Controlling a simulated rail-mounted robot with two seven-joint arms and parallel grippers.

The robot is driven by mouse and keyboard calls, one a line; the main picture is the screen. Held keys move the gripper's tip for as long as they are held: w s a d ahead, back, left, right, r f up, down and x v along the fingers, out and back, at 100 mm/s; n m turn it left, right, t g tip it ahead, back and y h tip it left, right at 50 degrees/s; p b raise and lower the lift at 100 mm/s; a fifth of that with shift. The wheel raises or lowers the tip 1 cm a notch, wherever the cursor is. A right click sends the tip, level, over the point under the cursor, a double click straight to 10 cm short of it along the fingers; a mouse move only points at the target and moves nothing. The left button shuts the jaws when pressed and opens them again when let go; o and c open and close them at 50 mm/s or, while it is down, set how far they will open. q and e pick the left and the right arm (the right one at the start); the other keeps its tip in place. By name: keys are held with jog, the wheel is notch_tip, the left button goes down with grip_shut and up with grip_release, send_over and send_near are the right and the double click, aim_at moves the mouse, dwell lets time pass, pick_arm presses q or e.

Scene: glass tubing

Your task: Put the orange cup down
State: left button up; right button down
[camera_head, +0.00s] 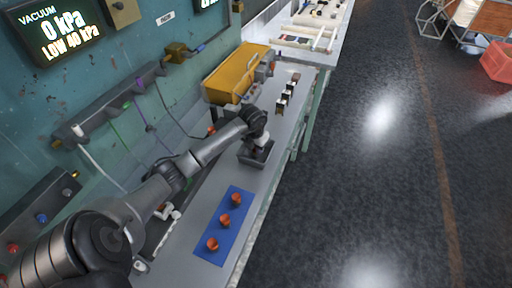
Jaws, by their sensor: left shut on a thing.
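My left gripper (256,154) is at the middle of the grey bench, beyond the blue mat, pointing down and low over the bench top. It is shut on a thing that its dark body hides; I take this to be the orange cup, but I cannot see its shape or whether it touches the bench. Three other orange cups stand in a row on the blue mat (242,217): a far one (236,199), a middle one (224,220) and a near one (212,244). My right gripper is not in view.
A yellow box (236,74) stands at the back of the bench. Several small dark and white pieces (286,94) stand in a row beyond my gripper. Hoses hang from a manifold on the teal wall panel (125,60). The dark floor (370,190) to the right is clear.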

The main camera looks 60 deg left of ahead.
aim_at(254, 155)
pick_arm(q)
jog(key=o, duration=0.9)
jog(key=r+p, duration=0.5)
jog(key=r, duration=0.1)
jog(key=s+r+p, duration=0.1)
jog(key=r+p, duration=0.2)
jog(key=r, duration=0.1)
jog(key=shift+d+p, duration=0.2)
jog(key=shift+p, duration=0.15)
jog(key=shift+s+d+r+p, duration=0.1)
jog(key=shift+r+p, duration=0.75)
jog(key=shift+r, duration=0.2)
